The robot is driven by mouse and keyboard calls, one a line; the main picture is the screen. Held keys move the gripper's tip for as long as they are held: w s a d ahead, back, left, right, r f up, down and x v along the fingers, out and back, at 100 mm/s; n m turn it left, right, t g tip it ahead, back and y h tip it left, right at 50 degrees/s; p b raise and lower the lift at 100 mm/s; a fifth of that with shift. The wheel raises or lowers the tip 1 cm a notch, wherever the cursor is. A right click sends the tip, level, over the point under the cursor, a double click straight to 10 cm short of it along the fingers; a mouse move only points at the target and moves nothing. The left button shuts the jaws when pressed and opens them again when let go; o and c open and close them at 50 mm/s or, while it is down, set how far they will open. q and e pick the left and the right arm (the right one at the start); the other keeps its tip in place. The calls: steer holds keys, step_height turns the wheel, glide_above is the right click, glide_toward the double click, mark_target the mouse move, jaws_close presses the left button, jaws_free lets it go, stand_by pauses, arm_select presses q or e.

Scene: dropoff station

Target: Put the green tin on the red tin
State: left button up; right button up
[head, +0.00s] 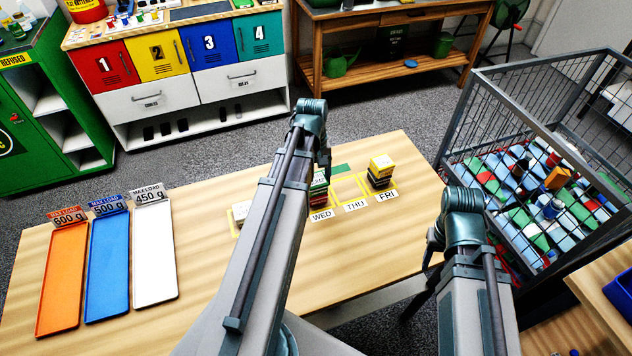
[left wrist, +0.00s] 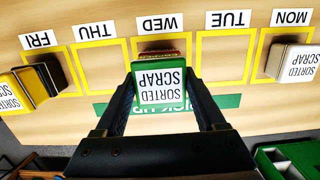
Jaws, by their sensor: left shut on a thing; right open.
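The green tin (left wrist: 160,97), with a white "SORTED SCRAP" label, is between the fingers of my left gripper (left wrist: 167,98) in the left wrist view. The gripper is shut on it. The red tin (left wrist: 163,54) shows as a thin strip behind the green tin, at the WED square; the rest is hidden. In the head view, the left arm partly hides the stack at WED. I cannot tell whether the green tin touches the red one. My right gripper (head: 413,305) is open and empty, mostly hidden by its arm, beside the table's right edge.
A yellow tin (head: 381,166) sits on dark tins at FRI. A white-labelled tin (left wrist: 292,62) stands at MON. The THU square (left wrist: 100,70) and TUE square (left wrist: 226,62) are empty. Orange, blue and white trays lie at the table's left; a wire cage (head: 540,95) stands right.

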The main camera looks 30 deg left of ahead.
arm_select(q)
steer(key=shift+f, duration=0.1)
steer(key=shift+f, duration=0.15)
steer(key=o, duration=1.4)
steer(key=shift+r, duration=0.25)
steer(key=r+p, duration=0.8)
steer(key=w+a+r+p, duration=0.1)
steer(key=r+p, duration=0.3)
